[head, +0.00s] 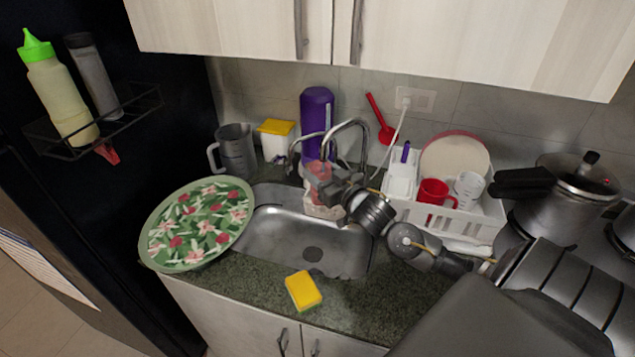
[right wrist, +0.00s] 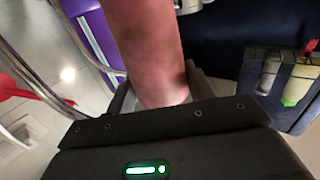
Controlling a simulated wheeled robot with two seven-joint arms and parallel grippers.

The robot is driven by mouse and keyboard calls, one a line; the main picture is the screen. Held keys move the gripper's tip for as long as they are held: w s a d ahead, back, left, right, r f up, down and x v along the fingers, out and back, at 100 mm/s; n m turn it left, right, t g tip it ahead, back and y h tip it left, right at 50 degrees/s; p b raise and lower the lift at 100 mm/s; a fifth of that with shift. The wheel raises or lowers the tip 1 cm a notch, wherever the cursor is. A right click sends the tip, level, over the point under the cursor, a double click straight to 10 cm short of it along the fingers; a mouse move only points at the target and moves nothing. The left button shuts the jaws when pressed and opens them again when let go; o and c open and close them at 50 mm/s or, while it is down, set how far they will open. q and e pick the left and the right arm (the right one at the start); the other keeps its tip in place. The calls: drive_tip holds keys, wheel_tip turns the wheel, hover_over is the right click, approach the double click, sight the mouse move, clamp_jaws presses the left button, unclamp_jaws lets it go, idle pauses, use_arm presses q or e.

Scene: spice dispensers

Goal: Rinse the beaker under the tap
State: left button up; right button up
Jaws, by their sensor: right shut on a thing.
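My right gripper (head: 322,186) is over the back of the sink, in front of the tap (head: 347,122). It is shut on a pinkish-red cylinder, which I take to be the beaker (head: 318,169). In the right wrist view the beaker (right wrist: 148,50) stands large between the fingers and runs out of the top of the picture; its rim and inside are hidden. The chrome tap arches just behind and above the gripper; I see no water running. The steel sink (head: 285,236) is below. My left gripper is not in view.
A purple bottle (head: 316,112) stands behind the tap. A white dish rack (head: 465,222) with cups is to the right. A floral plate (head: 197,224) overlaps the sink's left side. A yellow sponge (head: 303,290) lies in front. A grey jug (head: 237,150) stands at the back left.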

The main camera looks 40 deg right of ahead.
drive_tip(key=shift+s+d, duration=0.1)
drive_tip(key=shift+d, duration=0.1)
drive_tip(key=shift+a+r, duration=0.1)
drive_tip(key=shift+a, duration=0.15)
drive_tip(key=shift+w+a+p, duration=0.3)
drive_tip(key=shift+d, duration=0.15)
idle(0.4)
drive_tip(key=shift+s+d+p, duration=0.3)
drive_tip(key=shift+d+p, duration=0.05)
drive_tip(key=shift+d, duration=0.05)
